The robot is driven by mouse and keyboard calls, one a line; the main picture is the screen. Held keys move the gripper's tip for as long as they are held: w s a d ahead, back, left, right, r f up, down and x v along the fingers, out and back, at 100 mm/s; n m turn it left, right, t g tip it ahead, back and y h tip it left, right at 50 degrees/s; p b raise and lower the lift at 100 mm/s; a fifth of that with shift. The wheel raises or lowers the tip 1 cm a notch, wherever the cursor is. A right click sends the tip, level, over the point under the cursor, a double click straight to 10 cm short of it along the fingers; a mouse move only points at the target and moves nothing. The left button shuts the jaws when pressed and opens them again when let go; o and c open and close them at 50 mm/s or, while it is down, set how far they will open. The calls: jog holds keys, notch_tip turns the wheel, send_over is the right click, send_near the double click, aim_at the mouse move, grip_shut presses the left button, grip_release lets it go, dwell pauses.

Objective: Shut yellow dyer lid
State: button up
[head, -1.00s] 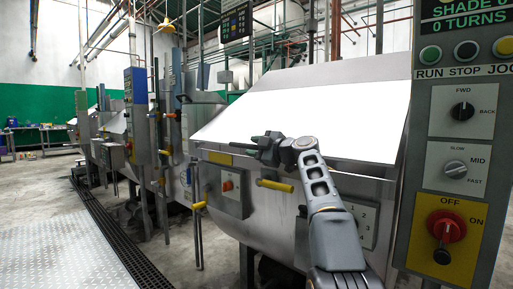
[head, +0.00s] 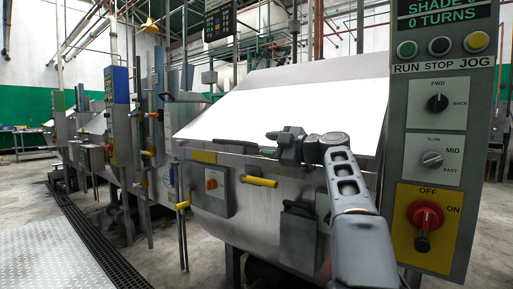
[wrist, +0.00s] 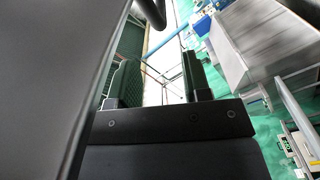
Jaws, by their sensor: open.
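The nearest dyer has a rounded metal drum body (head: 245,215), a yellow label (head: 203,156) and a yellow bar handle (head: 260,181) on its front. A broad bright white sloping panel (head: 290,100) forms its top front, seemingly the lid; I cannot tell whether it is open or shut. My gripper (head: 268,144) is in front of the panel's lower edge, pointing left, above and right of the yellow handle. Its jaws are open and empty; contact with the dyer is not clear. In the wrist view the fingers (wrist: 160,85) stand apart with nothing between them.
A control post (head: 430,150) with buttons, knobs and a red switch stands close on the right, beside my arm. A grey box with a red knob (head: 212,187) projects from the dyer front. More machines (head: 120,120) line the left. Open floor (head: 50,240) lies front left.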

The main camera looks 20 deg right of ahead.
jog(key=shift+v, duration=1.3)
